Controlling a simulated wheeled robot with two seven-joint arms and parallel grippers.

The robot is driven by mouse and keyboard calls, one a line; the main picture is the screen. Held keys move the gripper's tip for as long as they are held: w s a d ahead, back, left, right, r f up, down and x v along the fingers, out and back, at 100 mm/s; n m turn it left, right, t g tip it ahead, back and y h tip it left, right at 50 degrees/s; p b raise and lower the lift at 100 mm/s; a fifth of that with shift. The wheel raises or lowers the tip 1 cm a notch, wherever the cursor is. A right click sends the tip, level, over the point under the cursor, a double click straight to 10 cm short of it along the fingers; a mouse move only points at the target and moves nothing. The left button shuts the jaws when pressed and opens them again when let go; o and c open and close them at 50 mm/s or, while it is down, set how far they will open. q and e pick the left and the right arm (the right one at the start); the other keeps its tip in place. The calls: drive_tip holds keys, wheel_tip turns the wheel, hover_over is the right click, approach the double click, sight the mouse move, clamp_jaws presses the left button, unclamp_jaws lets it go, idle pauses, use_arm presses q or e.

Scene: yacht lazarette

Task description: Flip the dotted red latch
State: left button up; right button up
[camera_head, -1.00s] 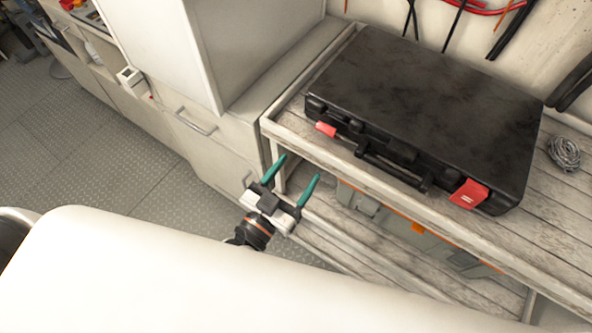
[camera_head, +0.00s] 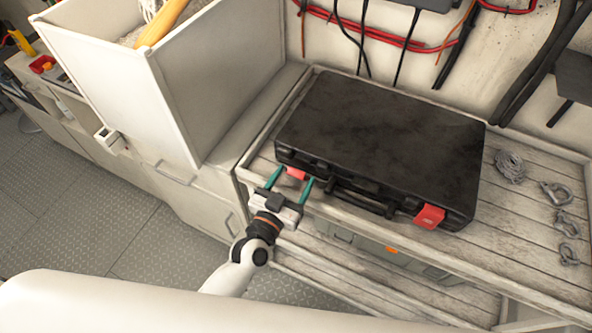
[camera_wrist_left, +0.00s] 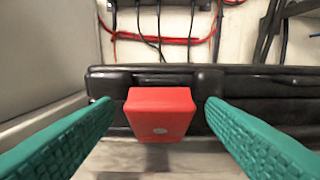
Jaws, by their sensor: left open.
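A black case (camera_head: 380,135) lies flat on the wooden shelf, its handle (camera_head: 350,195) facing me. The dotted red latch (camera_head: 296,173) is at the left of its front. In the left wrist view this latch (camera_wrist_left: 160,115) hangs over the case's front and bears one pale oval dot. My left gripper (camera_head: 290,180) is open, its teal fingers pointing at the case, one on each side of the latch, with gaps between. A second red latch (camera_head: 430,216) with a pale mark is at the right of the front. My right gripper is not in view.
The shelf (camera_head: 530,225) has a raised front rim. A white cabinet (camera_head: 215,85) stands close on the left. Cables (camera_head: 385,38) hang on the wall behind.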

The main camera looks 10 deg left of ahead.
use_arm(q)
drive_tip(key=shift+x, duration=1)
drive_tip(key=c, duration=1)
drive_tip(key=b, duration=0.2)
drive_tip(key=f+t+b, duration=0.1)
drive_tip(key=b, duration=0.1)
drive_tip(key=shift+s+a, duration=0.1)
drive_tip(key=shift+s, duration=0.1)
drive_tip(key=shift+r, duration=0.2)
